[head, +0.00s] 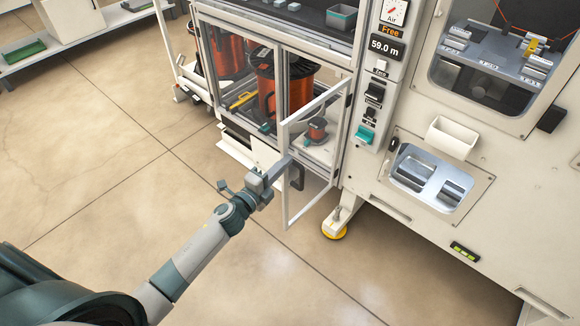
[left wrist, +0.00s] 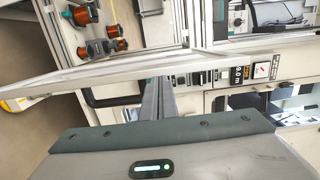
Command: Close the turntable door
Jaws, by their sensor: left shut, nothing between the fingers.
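The turntable door (head: 286,200) is a white-framed clear panel. It stands swung open, out from the lower cabinet, with its hinged side at the right. A dark handle (head: 297,178) is on its free side. My left gripper (head: 288,162) is shut and empty, with its tips at the door's free upright near the handle. I cannot tell whether they touch. In the left wrist view, the door frame (left wrist: 120,70) crosses beyond the shut left fingers (left wrist: 158,95), with the dark handle (left wrist: 108,98) beside them. My right gripper is not in view.
A small copper spool (head: 317,129) sits inside the doorway, and a large copper spool (head: 267,85) stands behind the neighbouring panel. The machine's control strip (head: 375,95) and white body (head: 420,250) are at the right. A yellow-based foot (head: 335,231) stands near the door. The floor at left is clear.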

